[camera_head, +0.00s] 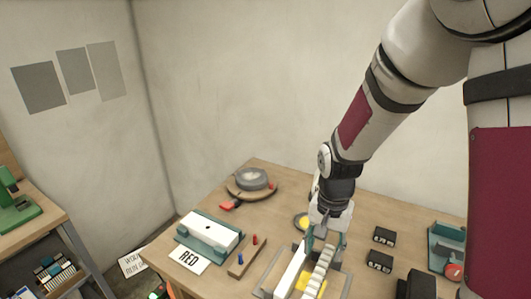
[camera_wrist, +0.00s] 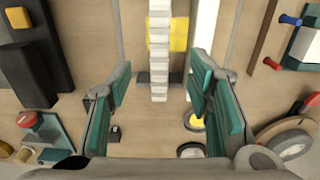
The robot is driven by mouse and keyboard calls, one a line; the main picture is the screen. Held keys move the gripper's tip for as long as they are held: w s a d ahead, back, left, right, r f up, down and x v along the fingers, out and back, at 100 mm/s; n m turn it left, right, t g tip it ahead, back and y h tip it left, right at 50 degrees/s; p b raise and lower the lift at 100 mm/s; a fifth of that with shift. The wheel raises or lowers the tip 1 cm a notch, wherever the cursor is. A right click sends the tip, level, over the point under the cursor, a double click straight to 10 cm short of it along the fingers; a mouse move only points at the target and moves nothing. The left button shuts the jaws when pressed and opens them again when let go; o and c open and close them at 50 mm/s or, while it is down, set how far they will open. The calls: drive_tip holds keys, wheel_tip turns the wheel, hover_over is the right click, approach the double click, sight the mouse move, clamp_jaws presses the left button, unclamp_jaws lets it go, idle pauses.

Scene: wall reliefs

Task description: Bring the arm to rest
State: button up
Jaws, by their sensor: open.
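My gripper (camera_head: 325,238) hangs from my arm over the wooden table (camera_head: 170,262), pointing down. In the wrist view my gripper (camera_wrist: 160,95) shows two teal finger pads spread wide apart, with nothing held between them. The toothed bar (camera_head: 318,272) also shows in the head view, just in front of the gripper. I cannot tell the exact height of the fingers above it.
A white block in a teal holder (camera_head: 210,232) and a "RED" card (camera_head: 189,260) lie left. A round grey device (camera_head: 253,180) stands at the back. Small black boxes (camera_head: 384,236) and a teal holder with a red knob (camera_head: 446,250) are right. Walls stand behind the table.

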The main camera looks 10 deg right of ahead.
drive_tip(key=s+r+n+t, duration=0.2)
drive_tip(key=s+r+n, duration=0.1)
drive_tip(key=s+r, duration=0.5)
drive_tip(key=s+r+n+t, duration=0.3)
drive_tip(key=s+r, duration=0.4)
drive_tip(key=r, duration=0.8)
drive_tip(key=shift+s+n+t, duration=0.3)
drive_tip(key=shift+s+n, duration=0.1)
drive_tip(key=shift+n, duration=0.2)
